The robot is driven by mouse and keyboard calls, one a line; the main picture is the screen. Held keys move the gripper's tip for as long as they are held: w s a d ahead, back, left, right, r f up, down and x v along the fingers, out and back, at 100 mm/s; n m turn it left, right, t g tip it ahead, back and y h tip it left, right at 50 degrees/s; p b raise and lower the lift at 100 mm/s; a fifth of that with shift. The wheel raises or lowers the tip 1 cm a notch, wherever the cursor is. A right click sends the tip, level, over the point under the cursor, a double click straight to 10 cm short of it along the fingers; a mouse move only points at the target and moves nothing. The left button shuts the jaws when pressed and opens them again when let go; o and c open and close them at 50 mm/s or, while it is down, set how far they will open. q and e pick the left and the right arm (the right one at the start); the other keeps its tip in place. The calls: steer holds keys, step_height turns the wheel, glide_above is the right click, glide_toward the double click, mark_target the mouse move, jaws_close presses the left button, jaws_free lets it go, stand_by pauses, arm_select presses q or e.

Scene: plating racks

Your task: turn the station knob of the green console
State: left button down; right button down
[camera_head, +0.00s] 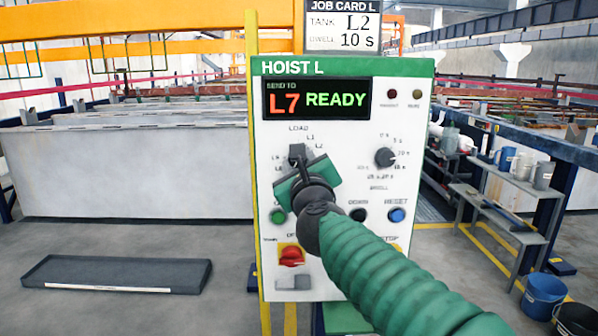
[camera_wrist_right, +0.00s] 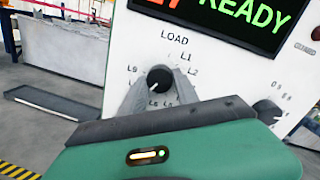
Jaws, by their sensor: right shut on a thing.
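The green-edged console (camera_head: 343,67), labelled HOIST L, faces me. Its display (camera_head: 318,99) reads SEND TO L7 READY. The black station knob (camera_wrist_right: 160,77) sits under the LOAD label, with station marks around it; its exact pointing is hard to read. My right gripper (camera_head: 298,155) reaches in from the lower right on a green-sleeved arm. Its grey fingers (camera_wrist_right: 160,92) are on both sides of the station knob and shut on it. In the head view the gripper hides most of the knob and its lower marks. My left gripper is not in view.
A job card (camera_head: 343,25) above reads tank L2, dwell 10 S. The dwell knob (camera_head: 385,158) is to the right. Green (camera_head: 278,216), black (camera_head: 357,214) and blue (camera_head: 396,215) buttons and a red switch (camera_head: 291,254) sit below. A shelf (camera_head: 500,205) stands right.

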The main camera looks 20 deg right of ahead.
steer(key=shift+w+f+m, duration=0.1)
steer(key=shift+f+m, duration=0.2)
steer(key=shift+m, duration=0.1)
steer(key=c, duration=1.1)
jaws_free()
steer(key=shift+c, duration=0.2)
steer(key=shift+o, duration=1.1)
steer(key=shift+w, duration=0.15)
steer(key=shift+r, duration=0.1)
steer(key=s+a+f+b, duration=0.1)
steer(key=s+a+b, duration=0.2)
steer(key=s+b, duration=1.1)
steer(key=s, duration=0.2)
steer(key=shift+s+b, duration=0.3)
steer(key=shift+s, duration=0.05)
